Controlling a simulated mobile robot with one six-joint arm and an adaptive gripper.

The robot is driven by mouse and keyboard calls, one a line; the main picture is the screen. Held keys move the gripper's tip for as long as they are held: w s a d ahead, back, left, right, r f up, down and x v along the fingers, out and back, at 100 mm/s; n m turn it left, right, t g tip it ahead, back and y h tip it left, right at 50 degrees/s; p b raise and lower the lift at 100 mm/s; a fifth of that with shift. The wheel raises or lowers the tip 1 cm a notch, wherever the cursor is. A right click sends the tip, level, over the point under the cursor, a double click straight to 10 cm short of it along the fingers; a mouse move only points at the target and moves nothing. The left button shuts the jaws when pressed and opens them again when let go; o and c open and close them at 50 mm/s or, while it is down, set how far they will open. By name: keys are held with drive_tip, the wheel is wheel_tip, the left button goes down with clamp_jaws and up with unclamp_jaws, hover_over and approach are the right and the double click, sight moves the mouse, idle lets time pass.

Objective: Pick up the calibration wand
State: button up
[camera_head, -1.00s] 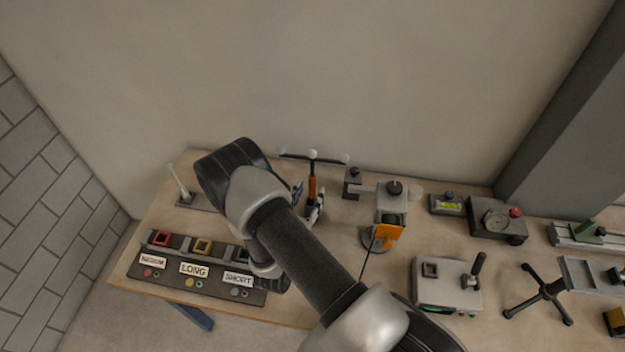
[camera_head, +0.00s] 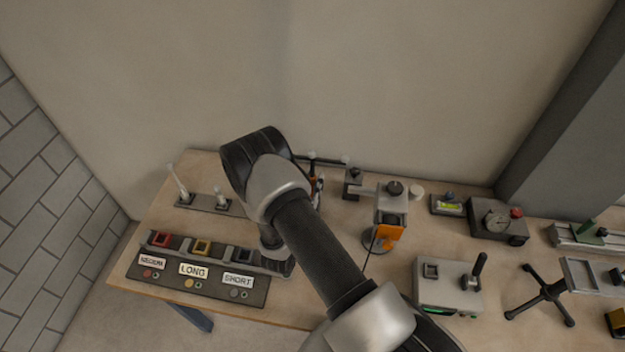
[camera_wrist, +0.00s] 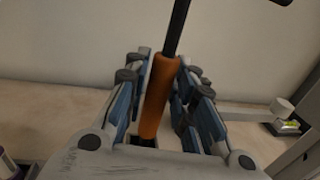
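The calibration wand has an orange handle, a dark rod and a crossbar with white balls (camera_head: 345,160). In the head view it stands upright at the back of the bench, mostly hidden behind my arm. In the wrist view its orange handle (camera_wrist: 159,95) runs between the two fingers of my gripper (camera_wrist: 163,75), leaning a little to the right. The fingers stand on both sides of the handle, the left one very close to it. A narrow gap shows beside the lower handle on the right. In the head view my gripper is mostly hidden behind the arm.
A labelled sorting panel (camera_head: 193,284) lies at the front left. A rack with upright white-tipped pieces (camera_head: 205,205) is at the back left. Close to the right are an instrument with an orange part (camera_head: 390,232) and a grey box with a lever (camera_head: 445,285).

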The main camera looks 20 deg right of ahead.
clamp_jaws()
drive_tip(key=shift+r, duration=0.1)
wheel_tip(320, 180, up, 20)
drive_tip(key=p, duration=0.4)
hover_over(312, 151)
wheel_tip(312, 151, up, 9)
drive_tip(key=p, duration=0.5)
drive_tip(key=shift+p, duration=0.35)
